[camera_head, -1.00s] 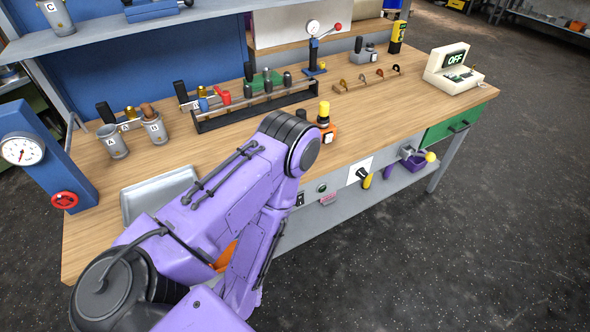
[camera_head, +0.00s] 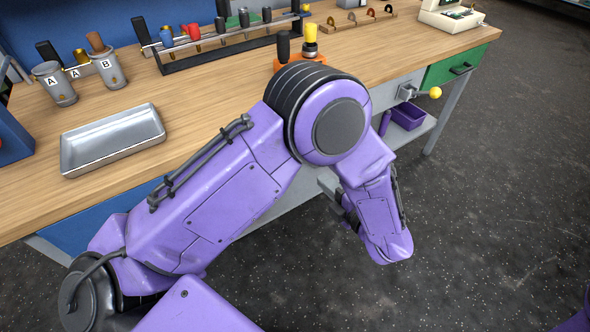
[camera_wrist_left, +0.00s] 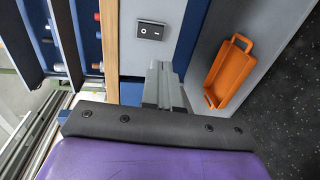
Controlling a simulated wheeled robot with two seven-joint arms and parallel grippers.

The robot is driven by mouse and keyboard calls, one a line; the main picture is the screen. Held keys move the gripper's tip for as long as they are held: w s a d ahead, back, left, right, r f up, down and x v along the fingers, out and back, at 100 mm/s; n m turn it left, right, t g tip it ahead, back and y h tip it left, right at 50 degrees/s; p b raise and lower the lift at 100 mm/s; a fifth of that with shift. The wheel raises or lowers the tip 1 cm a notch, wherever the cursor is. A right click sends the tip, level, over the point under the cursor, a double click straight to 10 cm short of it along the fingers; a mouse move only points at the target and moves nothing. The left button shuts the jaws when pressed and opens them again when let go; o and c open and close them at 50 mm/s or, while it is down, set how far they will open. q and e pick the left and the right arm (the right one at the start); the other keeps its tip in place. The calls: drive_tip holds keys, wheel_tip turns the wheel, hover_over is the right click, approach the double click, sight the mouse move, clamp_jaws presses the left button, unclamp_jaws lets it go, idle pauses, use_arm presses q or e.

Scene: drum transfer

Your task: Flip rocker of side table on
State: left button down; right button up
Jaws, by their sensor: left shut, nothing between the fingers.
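The rocker (camera_wrist_left: 150,30) is a small dark switch with white marks on the grey front panel of the side table (camera_head: 30,200). It shows in the left wrist view; in the head view my left arm hides it. My left gripper (camera_head: 328,182) is in front of the table's front side, mostly behind my forearm. In the left wrist view the left gripper (camera_wrist_left: 162,68) is shut and empty, with its fingertips pointing at the front side. The fingertips appear just below the rocker in that picture; contact is not visible. My right gripper is not in view.
A metal tray (camera_head: 110,140), labelled cups (camera_head: 106,68) and a tool rack (camera_head: 225,45) stand on the tabletop. An orange bin (camera_wrist_left: 228,72) is beside the panel in the wrist view. A yellow-knobbed lever (camera_head: 434,92) sticks out at the right. The floor in front is clear.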

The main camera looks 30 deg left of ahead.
use_arm(q)
drive_tip(key=shift+r, duration=0.15)
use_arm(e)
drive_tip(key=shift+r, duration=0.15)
use_arm(q)
drive_tip(key=x, duration=1.4)
drive_tip(key=shift+a, duration=0.1)
drive_tip(key=shift+a+y, duration=0.1)
drive_tip(key=shift+y, duration=0.2)
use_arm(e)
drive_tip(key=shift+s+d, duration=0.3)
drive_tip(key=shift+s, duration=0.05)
